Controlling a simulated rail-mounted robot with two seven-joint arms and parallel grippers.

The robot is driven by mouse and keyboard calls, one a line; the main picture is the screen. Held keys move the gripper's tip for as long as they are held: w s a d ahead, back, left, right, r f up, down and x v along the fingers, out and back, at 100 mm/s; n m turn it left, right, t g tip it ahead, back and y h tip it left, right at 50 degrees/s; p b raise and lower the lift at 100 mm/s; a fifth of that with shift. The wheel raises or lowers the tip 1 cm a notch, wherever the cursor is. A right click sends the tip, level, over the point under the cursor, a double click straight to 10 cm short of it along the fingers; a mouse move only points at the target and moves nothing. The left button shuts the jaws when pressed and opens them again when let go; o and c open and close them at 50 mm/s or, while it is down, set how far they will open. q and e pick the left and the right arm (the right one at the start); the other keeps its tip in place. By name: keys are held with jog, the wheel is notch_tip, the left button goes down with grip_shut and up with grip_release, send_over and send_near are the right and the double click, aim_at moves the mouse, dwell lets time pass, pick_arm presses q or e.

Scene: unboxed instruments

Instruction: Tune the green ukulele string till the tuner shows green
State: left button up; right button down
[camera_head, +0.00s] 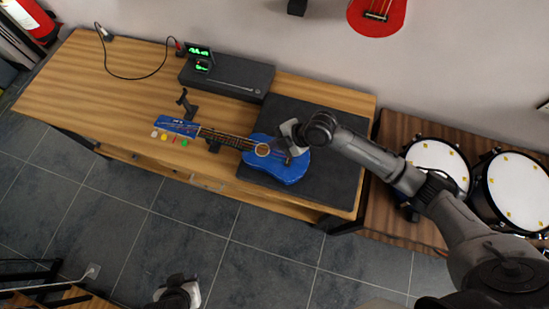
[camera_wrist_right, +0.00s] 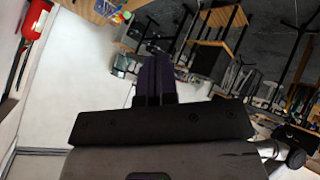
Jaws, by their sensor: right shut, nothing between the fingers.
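The blue ukulele (camera_head: 284,171) lies on the table, its neck pointing left over dark supports. Beside its headstock (camera_head: 178,126) are white, yellow, red and green (camera_head: 184,143) pegs. A small tuner display (camera_head: 199,52) with green glowing marks stands at the back, with a second green readout (camera_head: 202,68) below it; the marks are too small to read. My right gripper (camera_head: 292,140) is over the ukulele's body near the strings; contact is unclear. Its fingers (camera_wrist_right: 155,80) are shut and empty in the wrist view. My left gripper (camera_head: 178,292) is low at the bottom edge, away from the table, its fingers unclear.
A black box (camera_head: 227,77) sits behind the ukulele, and a dark mat (camera_head: 325,150) lies under its body. A cable (camera_head: 125,77) loops at the back left. Drums (camera_head: 437,163) stand to the right. The table's left part is clear.

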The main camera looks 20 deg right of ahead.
jog(key=shift+f, duration=0.15)
jog(key=b, duration=0.6)
send_over(274, 158)
jog(key=f, duration=0.7)
jog(key=shift+s+f, duration=0.25)
jog(key=shift+s, duration=0.1)
jog(key=shift+f+b, duration=0.45)
jog(key=shift+b, duration=0.05)
dwell(0.6)
jog(key=shift+f, duration=0.2)
dwell(0.3)
jog(key=shift+f+b, duration=0.25)
jog(key=shift+b, duration=0.1)
